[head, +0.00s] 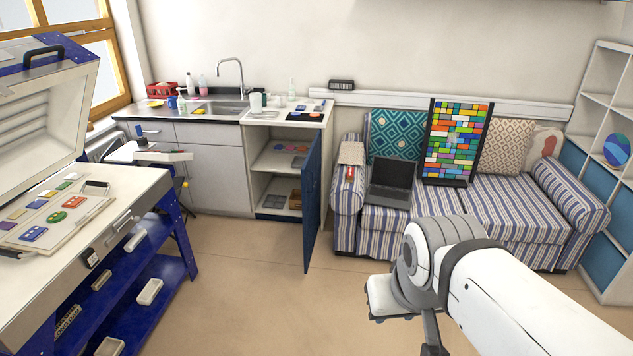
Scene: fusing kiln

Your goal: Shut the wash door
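The blue wash door (311,200) stands wide open on the right side of the sink cabinet, seen nearly edge-on and swung out toward me. The open cabinet (249,180) shows shelves with small trays and boxes inside. The sink counter (223,116) with its tap is above. My arm reaches in from the lower right, its wrist in front of the sofa, to the right of the door and apart from it. The fingers of my gripper do not show clearly.
A striped sofa (495,206) with cushions, a laptop (390,181) and a colourful glass panel (458,140) stands right of the door. The kiln (45,105) with its lid up is at left on a blue-legged stand. The floor (255,285) before the cabinet is clear.

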